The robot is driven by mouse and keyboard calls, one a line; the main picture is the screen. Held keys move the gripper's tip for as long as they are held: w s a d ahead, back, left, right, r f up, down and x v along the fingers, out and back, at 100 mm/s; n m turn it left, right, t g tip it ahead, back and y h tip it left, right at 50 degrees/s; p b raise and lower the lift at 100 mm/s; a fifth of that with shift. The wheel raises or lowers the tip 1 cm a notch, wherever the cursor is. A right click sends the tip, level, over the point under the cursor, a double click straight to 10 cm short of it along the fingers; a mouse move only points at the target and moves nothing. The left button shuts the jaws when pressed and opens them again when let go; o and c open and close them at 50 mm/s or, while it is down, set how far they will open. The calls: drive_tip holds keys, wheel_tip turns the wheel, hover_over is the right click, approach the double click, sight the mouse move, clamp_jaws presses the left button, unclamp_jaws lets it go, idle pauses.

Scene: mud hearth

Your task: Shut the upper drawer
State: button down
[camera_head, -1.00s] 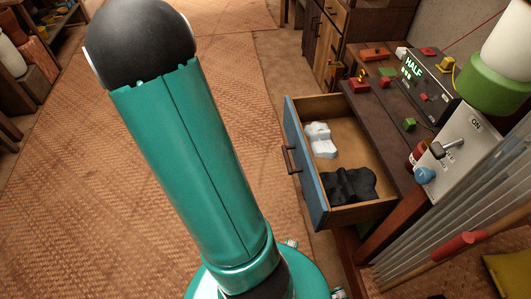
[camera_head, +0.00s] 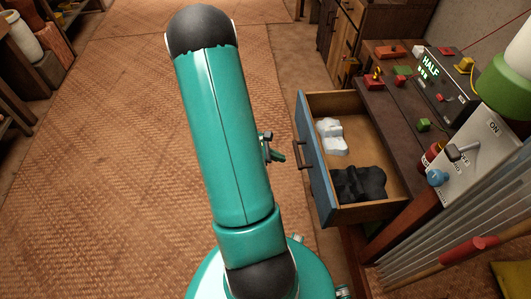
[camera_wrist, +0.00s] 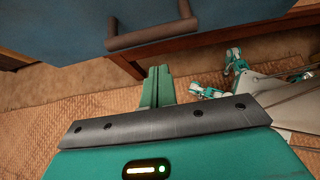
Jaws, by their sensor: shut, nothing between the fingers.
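The upper drawer (camera_head: 315,170) has a blue front and wooden sides and stands pulled out from the dark wooden bench. Its dark bar handle (camera_head: 303,154) is on the front. In the wrist view the blue front (camera_wrist: 60,25) and handle (camera_wrist: 152,33) fill the top. My gripper (camera_head: 277,153) is just left of the drawer front, partly hidden by my arm. In the wrist view my gripper (camera_wrist: 158,72) is shut and empty, its fingertips just below the handle in the picture. I cannot tell whether it touches the drawer.
The drawer holds a white item (camera_head: 331,136) and a black item (camera_head: 358,184). On the bench top (camera_head: 395,115) are coloured blocks, a display box (camera_head: 447,82) and a switch panel (camera_head: 470,155). The woven mat floor (camera_head: 120,160) left of the drawer is clear.

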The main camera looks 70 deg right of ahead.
sight(314, 139)
drive_tip(key=shift+s+d+r, duration=0.2)
drive_tip(key=shift+s+d, duration=0.15)
drive_tip(key=shift+s, duration=0.25)
drive_tip(key=shift+s+d+r, duration=0.2)
drive_tip(key=shift+s+d, duration=0.1)
drive_tip(key=shift+s, duration=0.3)
drive_tip(key=s+d, duration=0.3)
drive_tip(key=s, duration=0.3)
drive_tip(key=s+d, duration=0.4)
drive_tip(key=s, duration=0.2)
drive_tip(key=s+d, duration=0.4)
drive_tip(key=s, duration=0.2)
drive_tip(key=shift+s, duration=0.3)
drive_tip(key=shift+s+d, duration=0.15)
drive_tip(key=shift+s, duration=0.15)
drive_tip(key=shift+s+r, duration=0.1)
drive_tip(key=shift+s, duration=0.05)
drive_tip(key=shift+w, duration=0.3)
drive_tip(key=w, duration=0.1)
drive_tip(key=w+a, duration=0.1)
drive_tip(key=w, duration=0.1)
drive_tip(key=w+a, duration=0.1)
drive_tip(key=shift+w+a+f, duration=0.15)
drive_tip(key=shift+f, duration=0.2)
drive_tip(key=v, duration=0.9)
drive_tip(key=shift+r, duration=0.15)
